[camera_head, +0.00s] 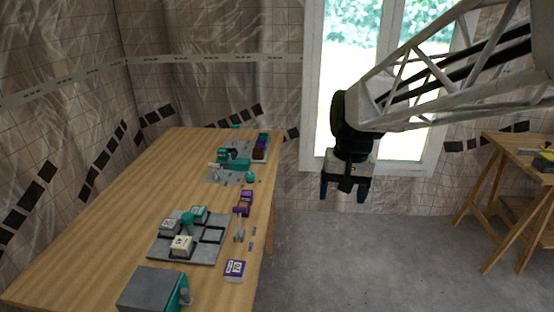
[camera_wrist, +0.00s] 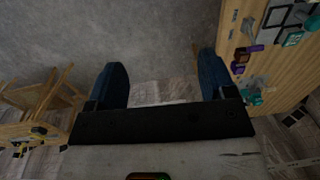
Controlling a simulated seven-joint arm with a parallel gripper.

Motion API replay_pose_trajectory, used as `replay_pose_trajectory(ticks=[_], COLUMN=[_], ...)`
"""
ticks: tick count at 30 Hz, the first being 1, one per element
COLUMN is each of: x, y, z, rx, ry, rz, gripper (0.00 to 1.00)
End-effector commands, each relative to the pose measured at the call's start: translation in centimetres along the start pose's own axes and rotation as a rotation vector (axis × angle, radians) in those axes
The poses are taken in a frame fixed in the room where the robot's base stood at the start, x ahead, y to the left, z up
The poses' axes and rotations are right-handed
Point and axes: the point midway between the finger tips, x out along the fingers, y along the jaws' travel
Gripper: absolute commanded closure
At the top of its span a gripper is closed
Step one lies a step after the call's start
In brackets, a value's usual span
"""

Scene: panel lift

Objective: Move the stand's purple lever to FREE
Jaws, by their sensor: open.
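My gripper (camera_head: 342,191) hangs in the air to the right of the wooden table (camera_head: 120,215), in front of the window. Its two dark blue fingers are spread with nothing between them, and they also show in the wrist view (camera_wrist: 162,72). A purple piece (camera_head: 244,203) stands near the table's right edge; it also shows in the wrist view (camera_wrist: 243,56). It is too small to tell whether it is the lever, how it is set, or to read any FREE mark. A grey and teal stand-like fixture (camera_head: 236,164) sits farther back on the table.
A grey panel (camera_head: 158,249) carries several light blocks and a teal knob. A purple-and-white box (camera_head: 235,270) lies near the right edge. A grey-teal box (camera_head: 150,288) stands at the front. A second table (camera_head: 520,160) stands far right. The floor between is clear.

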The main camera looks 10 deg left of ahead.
Motion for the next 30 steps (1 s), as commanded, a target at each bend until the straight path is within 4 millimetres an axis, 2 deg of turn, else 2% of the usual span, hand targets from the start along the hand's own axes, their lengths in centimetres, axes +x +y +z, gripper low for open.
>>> replay_pose_trajectory(ticks=[3, 17, 30], x=[0.7, 4.4, 9.9], y=[-1.6, -8.5, -15.8], z=[-2.3, -10.2, -16.6], rx=[-0.001, -0.002, -0.003], ry=[-0.028, -0.135, -0.235], rz=[-0.002, -0.001, 0.012], gripper=[0.23, 0.23, 0.23])
